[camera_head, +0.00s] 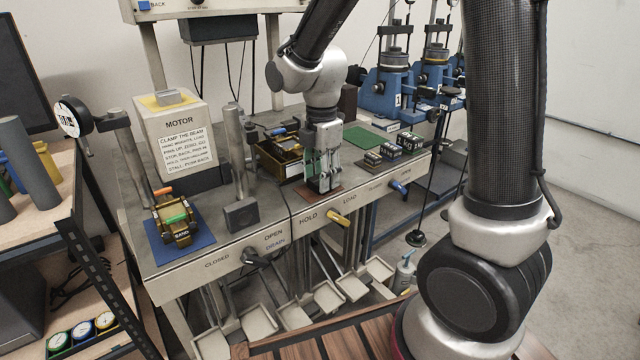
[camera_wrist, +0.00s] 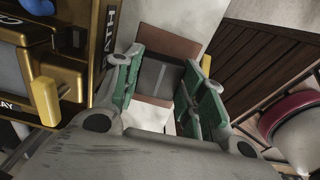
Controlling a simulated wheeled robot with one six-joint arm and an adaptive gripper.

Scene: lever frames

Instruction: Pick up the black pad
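The black pad (camera_wrist: 157,78) shows in the wrist view as a dark grey, flat block with a lighter line across it. It lies over a brown mat (camera_wrist: 168,46) on the light bench top. My gripper (camera_wrist: 164,64) points down over it, with its green-lined fingers apart on either side of the pad. I cannot tell whether they touch it. In the head view my gripper (camera_head: 323,184) is low over the brown mat (camera_head: 334,195) near the bench's front edge, and its fingers hide the pad.
A gold and black device (camera_head: 280,150) stands close to my gripper on the left. A yellow-handled lever (camera_head: 341,220) is on the bench front. Several small dark blocks (camera_head: 408,142) and a green mat (camera_head: 370,137) lie to the right. A grey post (camera_head: 238,150) stands further left.

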